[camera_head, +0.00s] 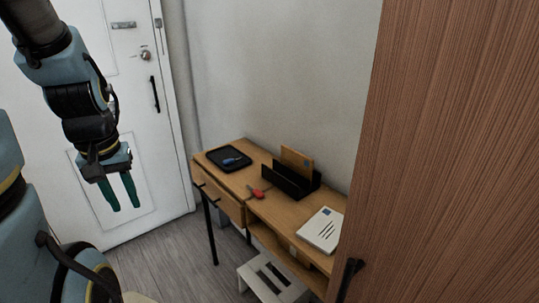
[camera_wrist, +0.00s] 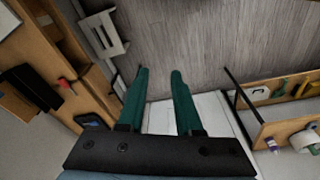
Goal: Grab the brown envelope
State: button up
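The brown envelope (camera_head: 297,163) stands upright in a black letter holder (camera_head: 290,182) on the wooden desk (camera_head: 285,212) in the head view. Its lower part is hidden by the holder's front wall. A small blue mark shows on it. My gripper (camera_head: 124,206) hangs to the left of the desk, in front of the white door, well apart from the envelope. Its two green fingers are spread with nothing between them. In the wrist view my gripper (camera_wrist: 160,72) is also open and empty, and the black holder (camera_wrist: 32,88) shows at the far left.
On the desk are a black tray (camera_head: 228,159) with a blue item, a red-handled tool (camera_head: 256,192) and white papers (camera_head: 322,229). A white step stool (camera_head: 271,279) stands before the desk. A wooden panel (camera_head: 450,150) blocks the right. A shelf (camera_wrist: 285,125) with items shows in the wrist view.

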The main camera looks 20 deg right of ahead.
aim_at(302, 164)
jog(key=i+z, duration=0.45)
jog(key=i+j+z, duration=0.1)
jog(key=i+z, duration=0.3)
jog(key=i+j+z, duration=0.25)
jog(key=z, duration=0.2)
